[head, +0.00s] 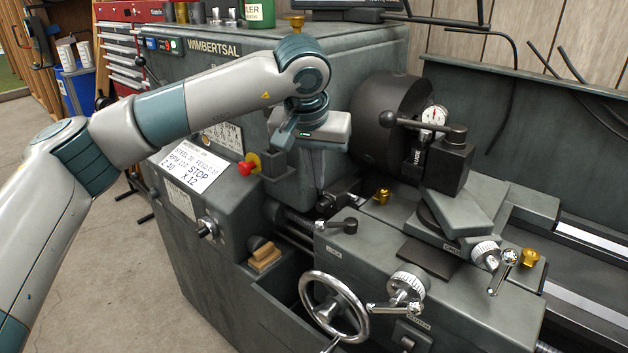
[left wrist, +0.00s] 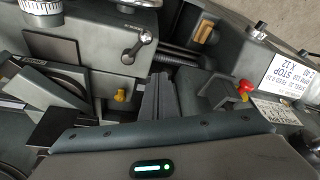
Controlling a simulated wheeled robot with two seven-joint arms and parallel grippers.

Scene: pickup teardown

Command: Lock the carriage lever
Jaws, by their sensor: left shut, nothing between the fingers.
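The carriage lever (head: 337,226) is a short dark handle with a round knob on the left top corner of the grey carriage (head: 365,258). It lies roughly flat, pointing left to right in the head view. My right gripper is not in view.
The chuck (head: 385,115) and the tool post (head: 447,165) stand right of my gripper. A red knob (head: 245,168) sticks out from the headstock at left. The handwheel (head: 333,307) and a cross-slide dial (head: 407,285) are in front. A wood-toned block (head: 264,257) sits lower left.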

